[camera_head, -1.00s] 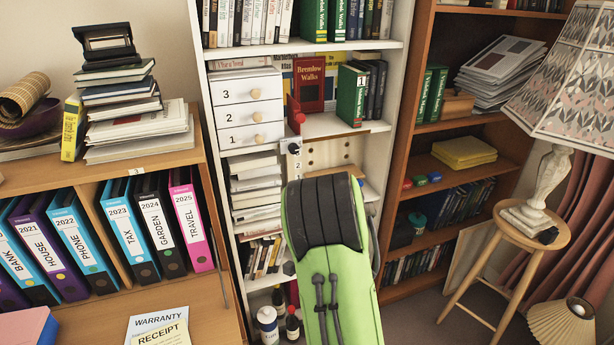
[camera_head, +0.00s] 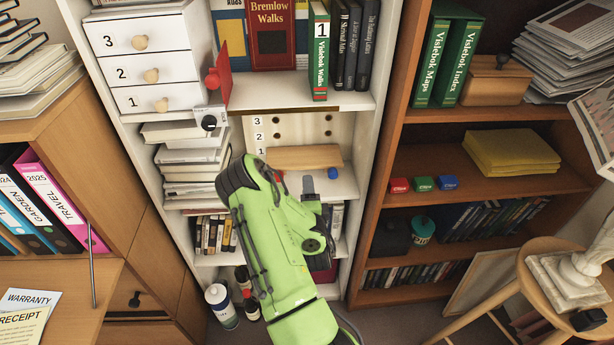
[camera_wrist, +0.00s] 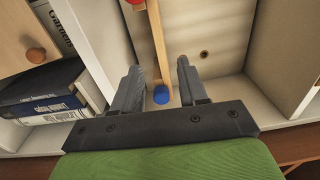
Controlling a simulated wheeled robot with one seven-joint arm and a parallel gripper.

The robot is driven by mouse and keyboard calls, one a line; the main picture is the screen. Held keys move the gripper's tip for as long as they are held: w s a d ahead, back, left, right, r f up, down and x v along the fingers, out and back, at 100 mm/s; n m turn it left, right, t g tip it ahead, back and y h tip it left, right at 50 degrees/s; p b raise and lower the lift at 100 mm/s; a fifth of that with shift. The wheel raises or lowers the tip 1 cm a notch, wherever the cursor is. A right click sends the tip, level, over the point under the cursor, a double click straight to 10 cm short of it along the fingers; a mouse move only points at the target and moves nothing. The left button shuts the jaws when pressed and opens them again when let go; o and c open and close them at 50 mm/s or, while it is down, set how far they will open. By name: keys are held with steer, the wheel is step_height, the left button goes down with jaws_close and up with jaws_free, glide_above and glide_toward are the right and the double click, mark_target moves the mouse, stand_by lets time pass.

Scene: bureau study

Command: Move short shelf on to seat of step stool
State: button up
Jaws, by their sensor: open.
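The short shelf, a small light-wood board (camera_head: 303,157), sits in the white bookcase at row 1 of a holed panel (camera_head: 290,128) numbered 1 to 3. My gripper (camera_wrist: 160,68) is open, with the shelf's narrow edge (camera_wrist: 157,40) between its fingers in the wrist view; I cannot tell whether they touch it. A blue knob (camera_wrist: 161,94) is near the shelf's edge; a red one shows farther off. In the head view my green arm hides most of the gripper.
White numbered drawers (camera_head: 145,70) and stacked books (camera_head: 192,160) are left of the shelf. Green and dark books stand above. The brown bookcase (camera_head: 395,130) is close on the right. Bottles (camera_head: 221,306) stand below my arm.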

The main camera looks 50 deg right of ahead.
mark_target(306, 169)
steer(key=b+x, duration=0.1)
steer(key=x, duration=0.1)
steer(key=b+x, duration=0.4)
steer(key=shift+d+f, duration=0.2)
steer(key=shift+f, duration=0.15)
steer(key=shift+w+d+r+b, duration=0.15)
steer(key=shift+w+d+b, duration=0.35)
steer(key=shift+b, duration=0.6)
steer(key=shift+w+d+r+p, duration=0.2)
steer(key=shift+w+d+p, duration=0.35)
steer(key=shift+p, duration=0.5)
steer(key=shift+w+d+r+p, duration=0.1)
steer(key=shift+w+d+p, duration=0.2)
steer(key=shift+w+d, duration=0.1)
jaws_close()
